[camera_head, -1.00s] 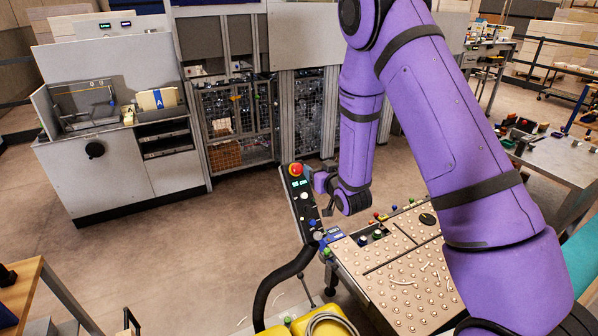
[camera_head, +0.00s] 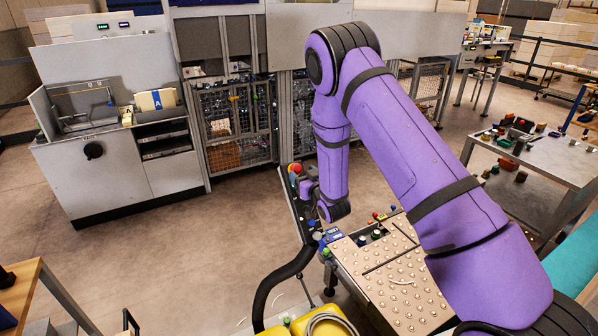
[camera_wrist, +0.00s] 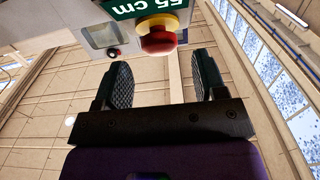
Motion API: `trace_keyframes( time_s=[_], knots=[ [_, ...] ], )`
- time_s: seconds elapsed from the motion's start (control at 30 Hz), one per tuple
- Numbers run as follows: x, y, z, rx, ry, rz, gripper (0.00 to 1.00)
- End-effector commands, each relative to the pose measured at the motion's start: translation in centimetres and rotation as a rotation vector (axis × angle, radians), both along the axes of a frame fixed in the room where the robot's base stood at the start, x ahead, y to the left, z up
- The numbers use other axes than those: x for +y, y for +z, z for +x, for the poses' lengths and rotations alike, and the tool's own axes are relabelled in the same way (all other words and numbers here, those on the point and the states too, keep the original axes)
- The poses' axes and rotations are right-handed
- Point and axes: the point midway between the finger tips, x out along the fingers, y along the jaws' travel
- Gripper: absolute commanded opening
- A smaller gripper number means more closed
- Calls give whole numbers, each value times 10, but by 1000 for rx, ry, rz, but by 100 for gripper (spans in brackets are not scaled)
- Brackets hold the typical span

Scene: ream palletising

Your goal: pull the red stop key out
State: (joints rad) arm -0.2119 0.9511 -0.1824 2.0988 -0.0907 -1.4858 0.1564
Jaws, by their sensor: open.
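The red stop key (camera_head: 295,168) sits at the top end of a slanted dark control panel (camera_head: 287,198). In the wrist view the red stop key (camera_wrist: 159,42) is a round red head on a yellow collar. My gripper (camera_head: 303,182) is close beside the panel's upper part and hides much of its face. In the wrist view my gripper (camera_wrist: 163,72) is open, with two dark ribbed fingers apart and nothing between them. The key lies just beyond the fingertips, roughly in line with the gap. I see no contact.
A green "55 cm" label (camera_wrist: 147,7) and a small grey display (camera_wrist: 103,36) are beside the key. A studded table (camera_head: 395,280) stands below my arm, with small coloured knobs at its far edge. A black curved hose (camera_head: 268,290) runs below the panel. Floor to the left is clear.

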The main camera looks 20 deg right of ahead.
Motion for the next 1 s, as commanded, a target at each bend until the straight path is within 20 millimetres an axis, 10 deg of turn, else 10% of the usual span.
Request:
trace_keyframes(
  time_s=[0.6,0.87,1.0],
  knots=[
    [6,0,30,0,0,0,65],
    [6,0,30,0,0,0,5],
    [6,1,29,0,-1,1,0]
  ],
)
